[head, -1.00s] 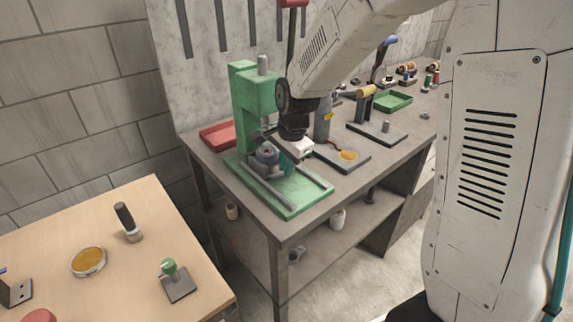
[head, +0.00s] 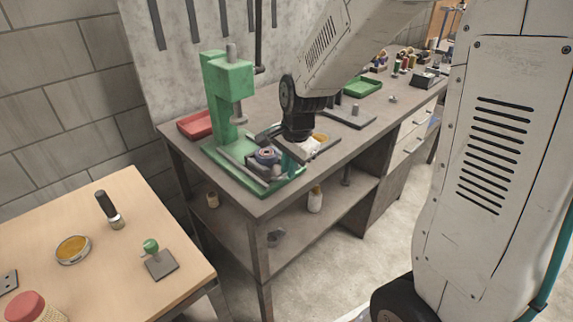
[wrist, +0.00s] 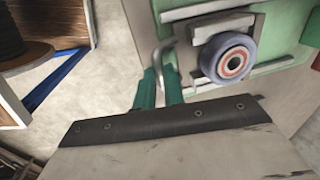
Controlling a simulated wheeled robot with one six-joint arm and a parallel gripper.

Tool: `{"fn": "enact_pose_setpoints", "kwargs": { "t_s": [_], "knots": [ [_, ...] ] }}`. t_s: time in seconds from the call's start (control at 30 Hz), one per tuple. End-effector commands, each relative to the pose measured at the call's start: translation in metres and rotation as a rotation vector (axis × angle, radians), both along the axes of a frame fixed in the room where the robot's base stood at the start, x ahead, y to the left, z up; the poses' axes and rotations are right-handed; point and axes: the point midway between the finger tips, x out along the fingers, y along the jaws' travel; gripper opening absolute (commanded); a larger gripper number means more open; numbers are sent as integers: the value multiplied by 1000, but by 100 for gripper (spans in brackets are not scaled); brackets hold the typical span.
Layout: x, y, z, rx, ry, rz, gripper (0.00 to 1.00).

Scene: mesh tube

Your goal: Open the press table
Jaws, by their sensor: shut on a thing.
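The green press (head: 226,85) stands on the grey workbench. Its press table (wrist: 228,30) bears a blue-grey ringed round part (head: 268,156), out in front of the press column and clear of the ram. The round part (wrist: 230,60) also shows at the upper right of the wrist view. My gripper (head: 288,166) is low at the front of the press. In the wrist view its teal fingers (wrist: 159,78) are shut on the grey bent handle (wrist: 168,52) of the press table. The handle is mostly hidden in the head view.
A red tray (head: 195,125) lies left of the press, and a green tray (head: 362,88) lies farther back. A wooden bench (head: 110,260) at the left holds a yellow dish (head: 73,249) and a green-knobbed tool (head: 158,258). Bare floor (head: 350,255) lies before the workbench.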

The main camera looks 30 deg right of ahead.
Motion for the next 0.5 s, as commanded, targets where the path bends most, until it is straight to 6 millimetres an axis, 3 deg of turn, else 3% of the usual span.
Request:
{"fn": "enact_pose_setpoints", "kwargs": {
  "t_s": [0.1, 0.13, 0.2, 0.5],
  "knots": [
    [-2, -1, -1, 4, 7, -3, 0],
    [-2, -1, -1, 3, 7, -4, 19],
    [-2, -2, -1, 3, 6, -5, 33],
    [-2, -5, 1, 2, 4, -8, 33]
  ]
}}
